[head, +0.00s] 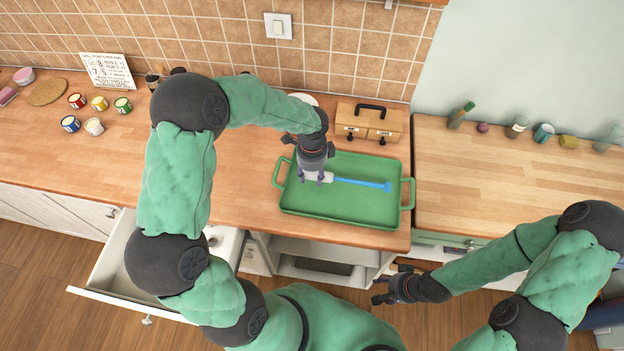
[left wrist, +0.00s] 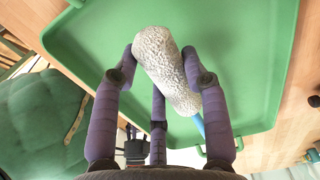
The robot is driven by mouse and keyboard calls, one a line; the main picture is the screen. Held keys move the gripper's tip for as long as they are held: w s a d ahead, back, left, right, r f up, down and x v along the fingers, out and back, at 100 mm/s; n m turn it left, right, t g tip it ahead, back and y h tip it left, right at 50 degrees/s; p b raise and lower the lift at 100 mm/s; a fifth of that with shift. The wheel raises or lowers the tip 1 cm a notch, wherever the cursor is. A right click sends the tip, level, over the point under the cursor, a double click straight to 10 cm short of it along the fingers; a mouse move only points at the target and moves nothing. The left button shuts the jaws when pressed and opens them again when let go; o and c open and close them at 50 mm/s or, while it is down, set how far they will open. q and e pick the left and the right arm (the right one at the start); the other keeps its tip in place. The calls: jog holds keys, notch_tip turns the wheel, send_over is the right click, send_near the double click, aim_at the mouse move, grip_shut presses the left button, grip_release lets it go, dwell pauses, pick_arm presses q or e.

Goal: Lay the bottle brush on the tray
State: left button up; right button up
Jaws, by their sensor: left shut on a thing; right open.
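The bottle brush has a pale bristled head and a blue handle (head: 362,184). My left gripper (head: 316,178) is shut on its bristled head, with the handle reaching out to the right over the green tray. In the left wrist view the bristled head (left wrist: 163,65) sits between the fingers of my left gripper (left wrist: 165,72). The green tray (head: 335,220) lies on the wooden counter, below the brush. I cannot tell whether the brush touches the tray's floor. My right gripper (head: 388,290) is open and empty, in front of the counter and away from the tray.
A wooden drawer box (head: 368,124) with a black handle stands behind the tray. Several small paint tins (head: 100,103) and a sign (head: 100,70) are at the left. A drawer (head: 140,255) hangs open below. Bottles and cups line the right counter's back.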

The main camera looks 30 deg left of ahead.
aim_at(312, 185)
pick_arm(q)
jog(key=shift+w+f, duration=0.2)
jog(key=shift+f, duration=0.1)
jog(key=shift+f+b, duration=0.35)
jog(key=shift+f, duration=1.1)
jog(key=shift+f, duration=0.15)
jog(key=o, duration=1.2)
jog(key=shift+o, duration=0.2)
jog(key=shift+r, duration=0.45)
notch_tip(312, 185, up, 11)
jog(key=shift+r+p, duration=0.2)
jog(key=shift+p, duration=0.75)
